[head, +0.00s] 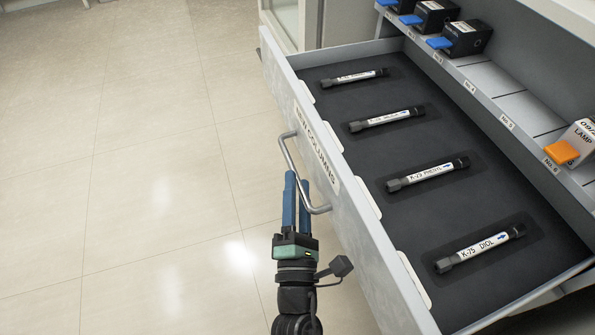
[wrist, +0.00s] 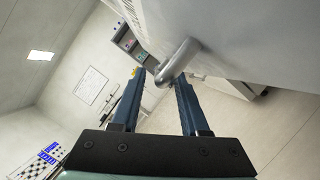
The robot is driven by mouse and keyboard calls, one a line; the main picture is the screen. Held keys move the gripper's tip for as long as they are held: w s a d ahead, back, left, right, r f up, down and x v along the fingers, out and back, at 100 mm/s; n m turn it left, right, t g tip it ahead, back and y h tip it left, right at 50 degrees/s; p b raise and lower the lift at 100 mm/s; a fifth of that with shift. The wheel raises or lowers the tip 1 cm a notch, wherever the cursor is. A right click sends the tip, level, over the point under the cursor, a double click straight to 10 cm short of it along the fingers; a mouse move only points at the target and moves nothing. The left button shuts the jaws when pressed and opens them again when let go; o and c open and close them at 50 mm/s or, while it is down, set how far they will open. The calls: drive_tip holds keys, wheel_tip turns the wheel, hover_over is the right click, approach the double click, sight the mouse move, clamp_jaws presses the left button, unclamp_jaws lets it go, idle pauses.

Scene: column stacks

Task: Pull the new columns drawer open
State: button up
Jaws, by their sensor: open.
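The new columns drawer (head: 345,215) stands pulled out in the head view, with its inside exposed and "NEW COLUMNS" on its front. Its metal bar handle (head: 288,155) is on the front face. It also shows in the wrist view (wrist: 178,62). My gripper (head: 297,180) is at the handle with its blue fingers open. In the wrist view the handle bar lies between the fingertips (wrist: 163,80). I cannot tell whether either finger touches it.
Several labelled columns, such as K-75 DIOL (head: 480,248), lie in dark recesses in the drawer. A numbered shelf (head: 500,100) behind holds dark boxes with blue tabs (head: 465,38) and a white lamp box (head: 575,142) with an orange tab. The floor (head: 130,170) at left is clear.

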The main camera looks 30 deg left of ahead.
drive_tip(key=p+v, duration=0.1)
drive_tip(key=v, duration=1)
drive_tip(key=shift+p, duration=0.35)
